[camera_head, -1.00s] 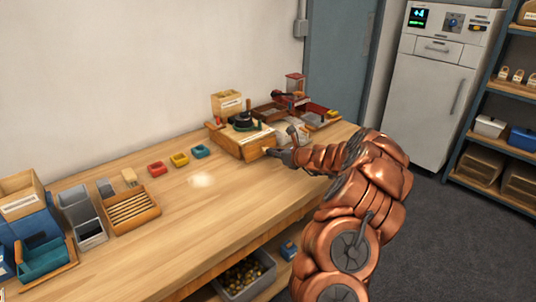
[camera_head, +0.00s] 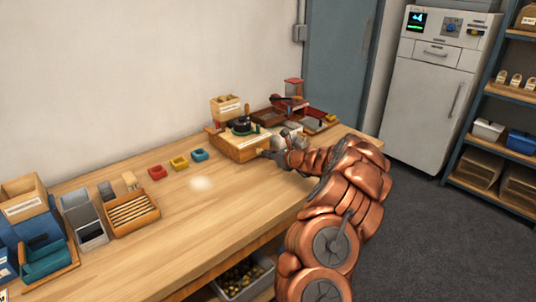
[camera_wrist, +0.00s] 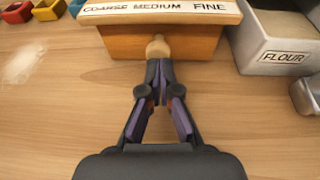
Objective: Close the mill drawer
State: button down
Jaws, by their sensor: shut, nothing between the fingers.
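The mill (camera_head: 232,147) is a wooden box with a dark crank on top, standing near the back of the workbench. Its labelled edge (camera_wrist: 160,12) reads COARSE, MEDIUM, FINE in the wrist view. Below it is the orange-brown wooden drawer front (camera_wrist: 200,43) with a pale round knob (camera_wrist: 157,46). The drawer front sits under the labelled edge, and I see no open drawer cavity. My gripper (camera_wrist: 158,66) is shut and empty, its fingertips pointing at the knob and at or very near it. In the head view my gripper (camera_head: 266,154) is at the mill's front.
A grey bin marked FLOUR (camera_wrist: 275,45) stands close to the right of the mill. Small red (camera_head: 157,173), yellow (camera_head: 179,163) and blue (camera_head: 200,155) trays lie to the left. The workbench (camera_head: 190,220) is clear in front.

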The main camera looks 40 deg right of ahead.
jog(key=v, duration=0.4)
jog(key=b+v, duration=0.1)
jog(key=v, duration=0.7)
jog(key=shift+s+d+f, duration=0.1)
jog(key=shift+s+f, duration=0.2)
jog(key=shift+s, duration=0.15)
